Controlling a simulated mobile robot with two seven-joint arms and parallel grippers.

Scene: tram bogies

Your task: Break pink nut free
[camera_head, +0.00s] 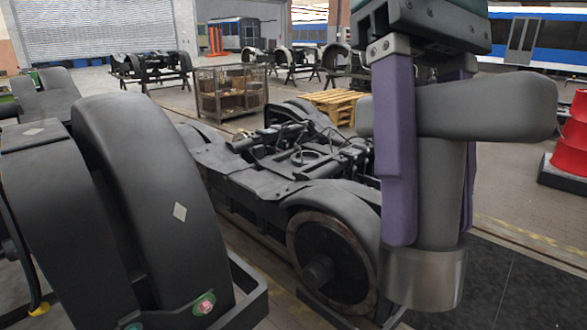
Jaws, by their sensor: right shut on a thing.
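A small pink nut (205,303) with green around it sits at the foot of the large dark curved guard (150,190) at the lower left. My right gripper (435,230) points down at the right of the view. Its two purple fingers are shut on a grey tool (438,180) with a thick sideways handle and a metallic cylinder at its lower end. The tool hangs upright, well to the right of the pink nut and apart from it. My left gripper is not in view.
A dark bogie frame with a wheel (333,258) stands in the middle, behind the tool. A wire-mesh crate (232,92) and wooden pallets (335,103) stand farther back. A red stacked object (573,140) is at the right edge. Dark floor matting (510,280) is clear at the lower right.

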